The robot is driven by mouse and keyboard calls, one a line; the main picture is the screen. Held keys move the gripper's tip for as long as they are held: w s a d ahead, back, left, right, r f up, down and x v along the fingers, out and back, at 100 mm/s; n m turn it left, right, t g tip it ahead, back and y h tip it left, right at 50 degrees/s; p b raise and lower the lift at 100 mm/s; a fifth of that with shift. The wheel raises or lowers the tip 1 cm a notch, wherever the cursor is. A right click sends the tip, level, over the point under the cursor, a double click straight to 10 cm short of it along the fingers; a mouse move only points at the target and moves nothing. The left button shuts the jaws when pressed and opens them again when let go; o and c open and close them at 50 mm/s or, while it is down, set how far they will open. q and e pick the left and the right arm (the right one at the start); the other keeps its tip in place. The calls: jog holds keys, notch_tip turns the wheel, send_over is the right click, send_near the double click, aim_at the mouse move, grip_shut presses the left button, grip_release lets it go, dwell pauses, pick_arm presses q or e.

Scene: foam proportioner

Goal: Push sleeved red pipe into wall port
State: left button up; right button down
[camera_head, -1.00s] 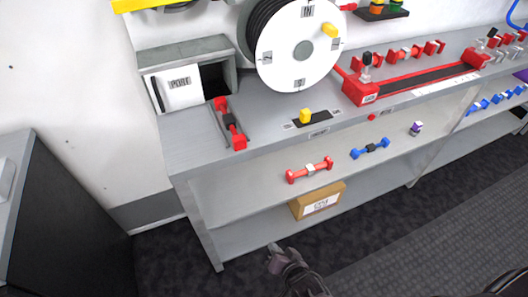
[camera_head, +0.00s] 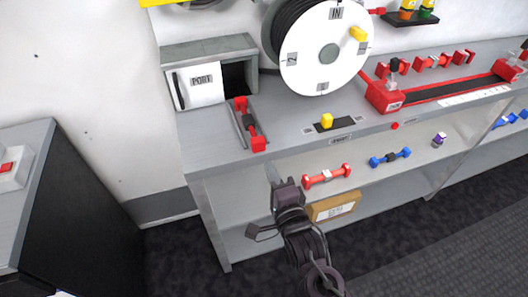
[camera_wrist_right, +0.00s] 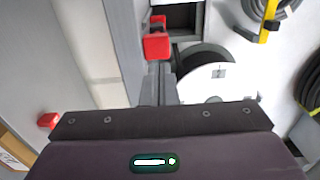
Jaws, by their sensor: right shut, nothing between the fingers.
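The sleeved red pipe (camera_head: 249,123), red at both ends with a dark sleeve in the middle, lies in a grey cradle on the countertop. Its far end points at the wall port's dark opening (camera_head: 238,77), beside the white door marked PORT (camera_head: 200,88). A gap shows between pipe and opening. My right gripper (camera_head: 287,186) is shut and empty, in front of the bench's front edge, below and right of the pipe, not touching it. In the right wrist view, the pipe's red near end (camera_wrist_right: 157,46) shows beyond my shut fingers (camera_wrist_right: 159,84). My left gripper is out of view.
A white reel (camera_head: 325,55) stands right of the port. A yellow-knobbed switch (camera_head: 326,121) and a red rail device (camera_head: 440,90) sit on the countertop. The shelf below holds a red pipe (camera_head: 327,176) and a blue one (camera_head: 390,157). A cardboard box (camera_head: 333,206) sits lower.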

aim_at(259, 147)
jog(key=x, duration=0.6)
jog(key=shift+p, duration=0.4)
jog(key=b+x, duration=0.1)
jog(key=x, duration=0.3)
jog(key=shift+f, duration=0.15)
jog(key=shift+s, duration=0.1)
jog(key=shift+s, duration=0.1)
